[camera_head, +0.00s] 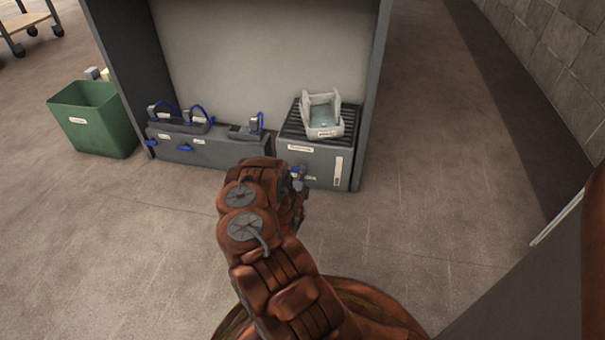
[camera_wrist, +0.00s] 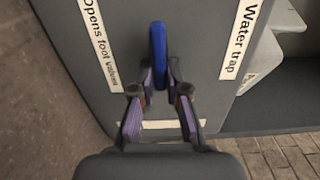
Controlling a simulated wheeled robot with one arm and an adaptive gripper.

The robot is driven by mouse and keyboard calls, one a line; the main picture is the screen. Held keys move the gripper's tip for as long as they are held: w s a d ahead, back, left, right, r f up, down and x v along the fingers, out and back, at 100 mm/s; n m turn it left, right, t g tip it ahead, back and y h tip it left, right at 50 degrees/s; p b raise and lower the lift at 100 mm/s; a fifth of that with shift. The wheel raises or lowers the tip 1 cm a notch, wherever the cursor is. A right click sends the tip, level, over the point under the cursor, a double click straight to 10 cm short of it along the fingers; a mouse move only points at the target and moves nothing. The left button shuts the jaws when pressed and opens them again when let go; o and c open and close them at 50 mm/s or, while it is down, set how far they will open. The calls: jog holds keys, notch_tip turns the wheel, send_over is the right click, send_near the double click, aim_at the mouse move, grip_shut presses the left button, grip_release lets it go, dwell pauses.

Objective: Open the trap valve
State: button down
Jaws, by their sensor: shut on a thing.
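The water trap (camera_head: 325,170) is a dark grey box with a slatted top, at the right end of the low equipment row in the head view. Its front face (camera_wrist: 190,25) fills much of the wrist view, with labels reading "Water trap" (camera_wrist: 237,45) and "Opens foot valves" (camera_wrist: 101,45). A blue valve handle (camera_wrist: 158,45) stands out between these labels, roughly in line with their text. My gripper (camera_wrist: 161,88) is shut on the handle's near end. In the head view my arm partly hides the gripper (camera_head: 297,184) and the handle.
A light grey tray-like part (camera_head: 322,118) sits on the slatted top. A grey unit with blue levers and hoses (camera_head: 225,152) stands to the left. A green bin (camera_head: 95,125) is further left. Dark frame posts flank the equipment. The floor at right is clear.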

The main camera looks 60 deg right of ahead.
dwell(0.3)
jog(key=c, duration=1.2)
grip_release()
jog(key=shift+v, duration=6)
